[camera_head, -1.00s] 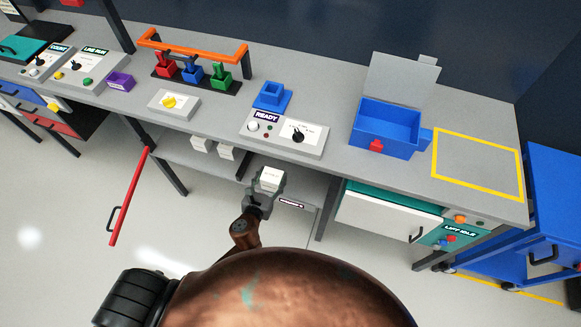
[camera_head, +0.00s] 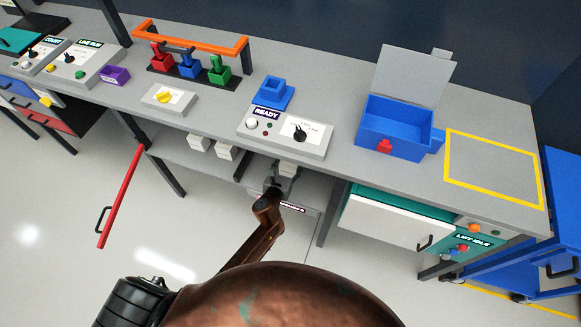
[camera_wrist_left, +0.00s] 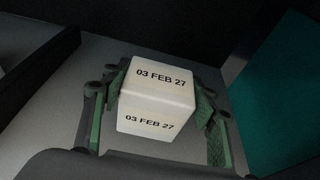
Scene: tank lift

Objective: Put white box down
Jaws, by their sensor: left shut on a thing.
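The white box (camera_head: 287,169) is held in my left gripper (camera_head: 281,181) under the front edge of the long grey table, at the lower shelf (camera_head: 181,156). In the left wrist view the white box (camera_wrist_left: 157,95) shows "03 FEB 27" on two faces. The green-padded fingers of my left gripper (camera_wrist_left: 158,108) are shut on its two sides. A grey surface (camera_wrist_left: 65,110) lies beneath and around it; I cannot tell whether the box touches it. My right gripper is not in view.
Two other white boxes (camera_head: 225,150) (camera_head: 199,143) stand left of the gripper on the shelf. The table edge is just above the gripper. A teal cabinet (camera_head: 395,218) with a white front is to the right. A red bar (camera_head: 121,197) is at the left.

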